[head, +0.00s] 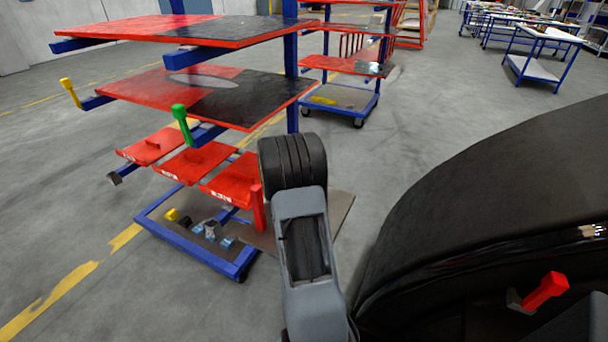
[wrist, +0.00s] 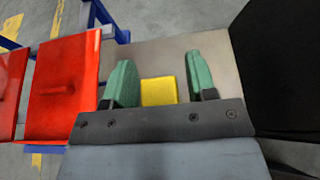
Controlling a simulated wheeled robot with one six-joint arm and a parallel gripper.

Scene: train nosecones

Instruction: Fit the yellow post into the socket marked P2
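In the wrist view, my gripper (wrist: 160,82) has two green fingers standing apart. A yellow block-like end (wrist: 158,91) shows between them, with a gap on each side; I cannot tell how deep it sits between them. It may be the yellow post, but its lower part is hidden by the gripper body. In the head view my arm hides the gripper. Another yellow post (head: 69,92) stands on a blue bar end at the far left of the rack. No socket marked P2 can be made out.
The red-shelved rack (head: 150,87) stands at left, with a green post (head: 181,124) and red trays (head: 234,182). A large black curved body (head: 500,190) fills the right, with a red post (head: 545,290). Open grey floor lies between and behind them.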

